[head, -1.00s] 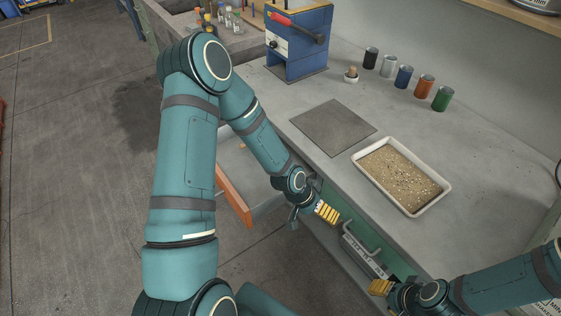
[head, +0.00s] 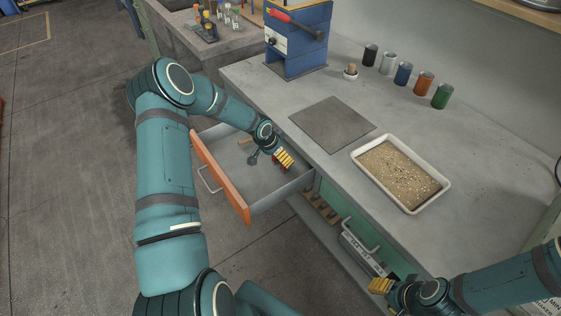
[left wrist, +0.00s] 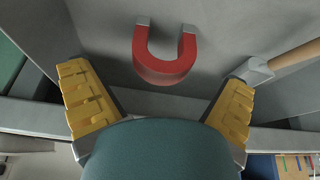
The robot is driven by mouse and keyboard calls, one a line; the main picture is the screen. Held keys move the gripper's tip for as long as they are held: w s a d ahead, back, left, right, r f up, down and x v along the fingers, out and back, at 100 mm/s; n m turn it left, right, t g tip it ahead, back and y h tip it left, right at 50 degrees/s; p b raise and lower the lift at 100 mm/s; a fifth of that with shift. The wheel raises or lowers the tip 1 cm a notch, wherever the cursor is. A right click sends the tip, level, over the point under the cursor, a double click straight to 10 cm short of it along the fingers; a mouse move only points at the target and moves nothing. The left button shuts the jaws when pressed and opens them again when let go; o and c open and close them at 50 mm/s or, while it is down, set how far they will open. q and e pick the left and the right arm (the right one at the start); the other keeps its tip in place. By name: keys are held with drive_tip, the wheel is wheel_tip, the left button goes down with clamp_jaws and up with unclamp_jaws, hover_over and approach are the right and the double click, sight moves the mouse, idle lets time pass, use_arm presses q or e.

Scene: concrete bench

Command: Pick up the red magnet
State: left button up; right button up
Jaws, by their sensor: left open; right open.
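The red magnet (left wrist: 165,70), a U shape with grey tips, lies in the open drawer. In the left wrist view it sits between the two yellow fingers but beyond them, not touched. In the head view my left gripper mostly hides it; a bit of red shows beside the fingers. My left gripper (head: 284,158) is open and empty, over the inside of the drawer (head: 215,172), which has an orange front. My right gripper (head: 381,286) is open and empty at the lower right, in front of the bench.
A hammer (left wrist: 257,71) with a wooden handle lies in the drawer close to the magnet. The drawer walls stand around the left gripper. On the bench are a grey plate (head: 333,125), a tray of grit (head: 446,186) and a blue press (head: 296,42).

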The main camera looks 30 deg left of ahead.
use_arm(q)
drive_tip(key=b+x, duration=0.1)
drive_tip(key=x, duration=0.4)
drive_tip(key=shift+w+a+f, duration=0.15)
drive_tip(key=shift+w+f, duration=0.1)
drive_tip(key=shift+f, duration=0.05)
drive_tip(key=shift+r, duration=0.1)
drive_tip(key=c, duration=1.2)
